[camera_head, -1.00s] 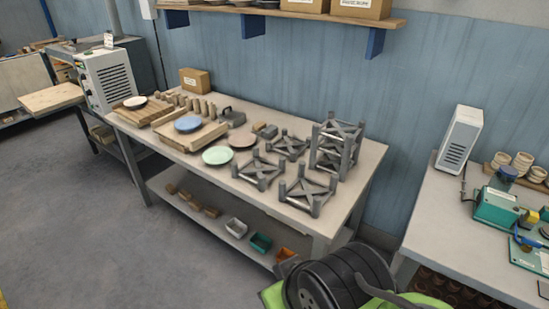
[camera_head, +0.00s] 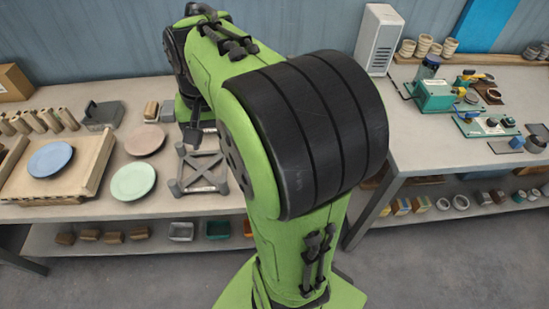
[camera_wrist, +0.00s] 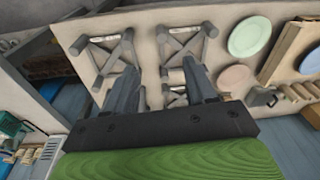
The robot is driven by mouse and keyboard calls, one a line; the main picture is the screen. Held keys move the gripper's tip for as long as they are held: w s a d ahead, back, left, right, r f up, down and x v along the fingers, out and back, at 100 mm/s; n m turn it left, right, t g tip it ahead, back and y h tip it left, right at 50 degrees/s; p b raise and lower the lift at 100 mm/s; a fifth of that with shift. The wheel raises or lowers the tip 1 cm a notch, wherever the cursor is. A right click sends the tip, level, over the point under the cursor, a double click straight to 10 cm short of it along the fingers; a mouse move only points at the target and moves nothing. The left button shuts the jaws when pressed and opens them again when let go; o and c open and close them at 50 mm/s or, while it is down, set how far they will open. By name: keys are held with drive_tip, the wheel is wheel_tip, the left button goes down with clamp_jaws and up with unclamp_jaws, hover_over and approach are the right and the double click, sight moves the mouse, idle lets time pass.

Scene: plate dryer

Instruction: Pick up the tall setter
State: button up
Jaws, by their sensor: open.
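In the wrist view, my gripper (camera_wrist: 160,63) is open, with its two grey fingers apart over the worktable (camera_wrist: 148,60). One low dark grey setter (camera_wrist: 105,55) with a crossed frame lies beyond the left finger, and another (camera_wrist: 190,42) beyond the right finger. Part of a third setter (camera_wrist: 175,97) shows low between the fingers. I cannot make out the tall setter in either current view; my arm and gripper cover that part of the table. In the head view, one low setter (camera_head: 203,172) shows left of my arm.
A pink plate (camera_head: 145,140), a green plate (camera_head: 133,181) and a blue plate (camera_head: 50,159) lie left of the setters. The right table (camera_head: 440,155) carries green devices (camera_head: 434,95) and a white box (camera_head: 378,40). A wall stands behind the tables.

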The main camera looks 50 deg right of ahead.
drive_tip(key=s+d+f+m+y, duration=0.1)
drive_tip(key=d+f+m+y, duration=0.2)
drive_tip(key=d, duration=0.4)
drive_tip(key=s+d+f+m+g, duration=0.1)
drive_tip(key=d+f+m, duration=0.3)
drive_tip(key=d+f, duration=0.3)
drive_tip(key=d+f+m+y, duration=0.2)
drive_tip(key=d+f+m, duration=0.1)
drive_tip(key=d, duration=0.5)
drive_tip(key=b+x, duration=0.1)
drive_tip(key=x, duration=0.4)
drive_tip(key=b+x, duration=0.1)
drive_tip(key=x, duration=0.4)
drive_tip(key=d+b+x, duration=0.1)
drive_tip(key=x, duration=0.4)
drive_tip(key=shift+s+f, duration=0.4)
drive_tip(key=shift+f, duration=0.05)
drive_tip(key=shift+a+f+b, duration=0.2)
drive_tip(key=shift+f+b, duration=0.1)
drive_tip(key=shift+f, duration=0.1)
drive_tip(key=shift+c, duration=0.4)
clamp_jaws()
drive_tip(key=shift+w+r, duration=0.1)
